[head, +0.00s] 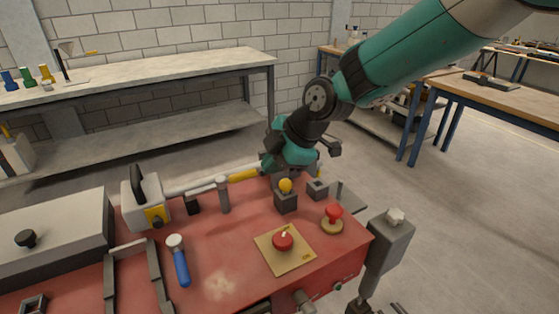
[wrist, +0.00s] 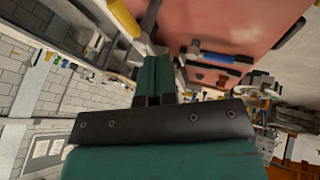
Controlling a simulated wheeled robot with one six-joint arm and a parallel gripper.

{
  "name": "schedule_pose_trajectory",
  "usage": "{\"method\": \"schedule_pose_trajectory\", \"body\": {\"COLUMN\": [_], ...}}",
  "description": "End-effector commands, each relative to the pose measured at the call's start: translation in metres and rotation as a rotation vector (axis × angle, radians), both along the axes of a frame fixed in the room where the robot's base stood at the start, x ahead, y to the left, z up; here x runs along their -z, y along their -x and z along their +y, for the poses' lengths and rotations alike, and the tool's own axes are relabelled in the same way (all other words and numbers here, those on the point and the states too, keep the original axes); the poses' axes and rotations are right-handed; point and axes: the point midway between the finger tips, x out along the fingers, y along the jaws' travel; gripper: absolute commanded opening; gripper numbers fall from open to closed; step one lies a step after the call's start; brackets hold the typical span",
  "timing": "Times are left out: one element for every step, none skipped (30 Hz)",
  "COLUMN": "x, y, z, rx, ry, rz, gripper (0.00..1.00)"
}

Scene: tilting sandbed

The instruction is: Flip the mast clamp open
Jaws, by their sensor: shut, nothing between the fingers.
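The red machine deck (head: 205,250) carries a white and yellow mast (head: 243,174) lying along its far edge. A grey upright post (head: 223,195) stands at the mast; I cannot tell whether it is part of the mast clamp. My gripper (head: 268,164) is at the yellow end of the mast, by the deck's far edge, and hides what lies behind it. In the wrist view my gripper (wrist: 153,58) has its teal fingers together with nothing between them. A yellow bar (wrist: 125,17) and a grey bar (wrist: 151,16) show just beyond the fingertips. Contact cannot be told.
A yellow knob on a dark block (head: 286,195), a red knob (head: 333,214) and a red button on a tan plate (head: 283,241) stand on the deck near the arm. A blue-handled tool (head: 180,262) lies at front left. A grey workbench (head: 160,76) stands behind.

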Motion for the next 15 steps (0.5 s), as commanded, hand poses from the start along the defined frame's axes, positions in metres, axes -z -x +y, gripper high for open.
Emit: {"method": "schedule_pose_trajectory", "body": {"x": [-0.006, -0.010, -0.014, -0.017, -0.019, -0.021, -0.022, -0.023, -0.024, -0.025, -0.025, -0.025, -0.025, -0.025, -0.025], "y": [0.002, 0.003, 0.004, 0.005, 0.005, 0.006, 0.007, 0.007, 0.007, 0.008, 0.008, 0.008, 0.008, 0.008, 0.008], "z": [-0.005, -0.007, -0.010, -0.011, -0.012, -0.014, -0.014, -0.015, -0.015, -0.015, -0.015, -0.015, -0.015, -0.015, -0.014], "rx": [0.002, 0.002, 0.001, 0.002, 0.001, 0.001, 0.000, -0.001, -0.001, -0.001, -0.002, -0.002, -0.002, -0.002, -0.002], "ry": [-0.002, -0.001, -0.001, -0.001, -0.001, 0.000, 0.000, 0.001, 0.001, 0.001, 0.000, 0.000, 0.001, 0.001, 0.001], "rz": [-0.002, -0.001, 0.000, -0.001, 0.000, 0.001, 0.001, 0.002, 0.002, 0.002, 0.001, 0.001, 0.002, 0.002, 0.002], "gripper": [0.00, 0.00, 0.00, 0.00, 0.00, 0.00, 0.00, 0.00, 0.00, 0.00, 0.00, 0.00, 0.00, 0.00, 0.00]}}
